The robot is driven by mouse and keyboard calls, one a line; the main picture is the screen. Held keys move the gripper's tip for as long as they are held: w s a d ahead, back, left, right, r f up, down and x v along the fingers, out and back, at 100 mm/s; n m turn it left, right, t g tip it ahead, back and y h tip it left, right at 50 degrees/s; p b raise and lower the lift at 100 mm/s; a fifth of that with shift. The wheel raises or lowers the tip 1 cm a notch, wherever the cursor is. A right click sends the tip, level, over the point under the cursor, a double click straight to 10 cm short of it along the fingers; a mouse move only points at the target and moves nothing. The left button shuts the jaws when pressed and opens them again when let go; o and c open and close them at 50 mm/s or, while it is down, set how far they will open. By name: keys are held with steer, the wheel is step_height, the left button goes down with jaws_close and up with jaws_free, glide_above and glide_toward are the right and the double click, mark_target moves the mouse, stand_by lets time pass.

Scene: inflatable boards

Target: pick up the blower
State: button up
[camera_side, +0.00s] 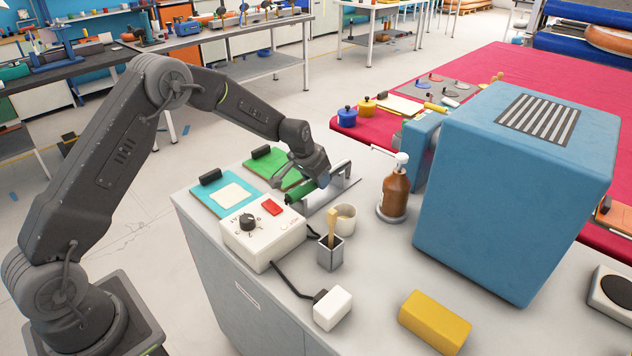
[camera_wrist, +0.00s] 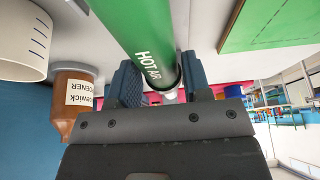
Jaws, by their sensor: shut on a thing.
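The blower is a green tube marked "HOT AIR" (camera_wrist: 140,40); it fills the top middle of the wrist view. In the side view a small part of the green blower (camera_side: 296,197) shows below my gripper (camera_side: 322,181), the rest hidden by the gripper. In the wrist view the two blue-grey fingers of my gripper (camera_wrist: 160,84) stand on either side of the tube, shut on it. The blower is by a grey metal stand (camera_side: 346,180) on the bench; I cannot tell whether it still touches the stand.
A white control box (camera_side: 262,232) with a dial stands in front. A white cup (camera_side: 345,218), a brush holder (camera_side: 330,252) and a brown pump bottle (camera_side: 395,192) stand close right. A large blue block (camera_side: 500,200) is farther right. Flat boards (camera_side: 225,193) lie left.

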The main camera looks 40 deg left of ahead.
steer(key=shift+r, duration=0.1)
steer(key=shift+w+r, duration=0.1)
steer(key=shift+r, duration=0.35)
steer(key=r, duration=0.2)
steer(key=a+r, duration=0.1)
steer(key=r, duration=0.1)
steer(key=shift+s, duration=0.35)
steer(key=s+a+r, duration=0.6)
steer(key=a, duration=0.2)
steer(key=s+r+n+y, duration=0.1)
steer(key=s+r+n, duration=0.2)
steer(key=s, duration=0.4)
steer(key=s+d+r+n+g+y, duration=0.1)
steer(key=s+r+n, duration=0.2)
steer(key=s, duration=0.3)
steer(key=s+r+n+y, duration=0.1)
steer(key=s+r+n, duration=0.2)
steer(key=s, duration=0.4)
step_height(320, 180, down, 12)
steer(key=shift+w+d+f, duration=0.15)
steer(key=shift+w+d, duration=0.05)
steer(key=shift+w, duration=0.1)
stand_by(3.1)
